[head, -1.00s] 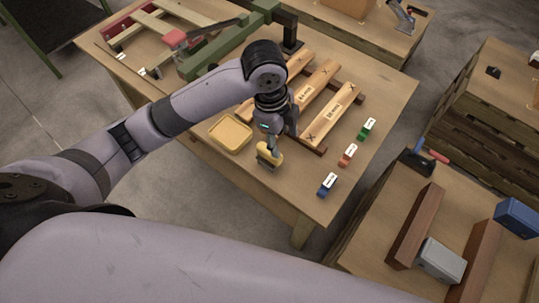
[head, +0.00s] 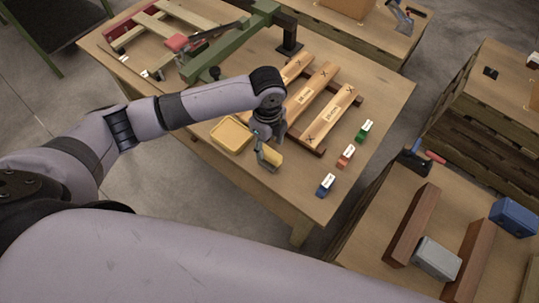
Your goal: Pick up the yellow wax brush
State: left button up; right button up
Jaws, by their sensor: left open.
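The yellow wax brush (head: 273,157) is near the front edge of the wooden table, to the right of a yellow tray. My left gripper (head: 266,156) is open, pointing down right at the brush, with a grey finger in front of its left side. The gripper partly hides the brush, and I cannot tell whether the fingers touch it. My right gripper is not in view.
The yellow tray (head: 231,134) lies left of the brush. Several wooden beams (head: 309,90) rest on supports behind. Blue (head: 325,186), red (head: 345,156) and green (head: 364,131) labelled blocks stand to the right. The table between brush and blocks is clear.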

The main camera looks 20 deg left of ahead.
aim_at(269, 151)
pick_arm(q)
jog(key=f+p, duration=0.1)
jog(key=f, duration=0.1)
jog(key=f+p, duration=0.1)
jog(key=f, duration=0.2)
jog(key=shift+w+d+f, duration=0.15)
jog(key=shift+w, duration=0.05)
jog(key=shift+f, duration=0.25)
jog(key=shift+f, duration=0.2)
dwell(0.4)
grip_shut()
dwell(0.5)
